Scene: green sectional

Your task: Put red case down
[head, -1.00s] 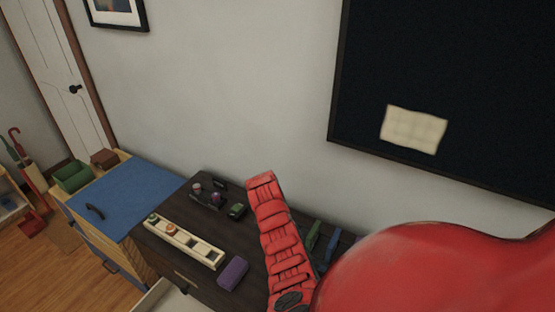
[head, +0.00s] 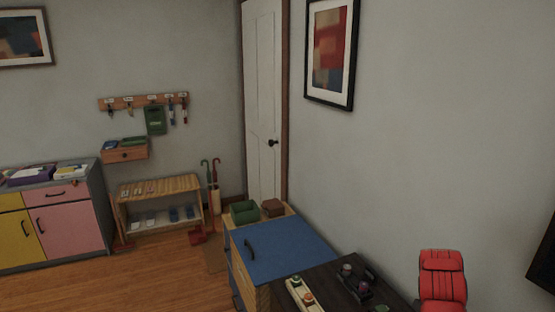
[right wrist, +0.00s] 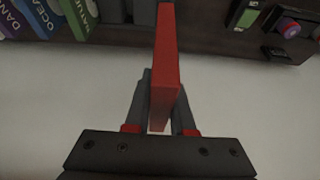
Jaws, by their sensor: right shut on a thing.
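The red case (right wrist: 168,65) shows in the right wrist view as a narrow red slab, seen nearly edge-on. My right gripper (right wrist: 161,98) is shut on it, with one dark finger on each side. The case points up the picture, over a pale surface and towards a dark furniture edge (right wrist: 180,38); I cannot tell whether it touches that edge. The case cannot be made out in the head view. My left gripper is in neither current view.
Books (right wrist: 45,15) and small items (right wrist: 288,27) line the dark furniture. In the head view, a dark dresser top (head: 330,280) holds a cream tray (head: 295,292), beside a blue-topped cabinet (head: 285,248). A low shoe bench (head: 160,185) stands farther back. Wood floor is open at left.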

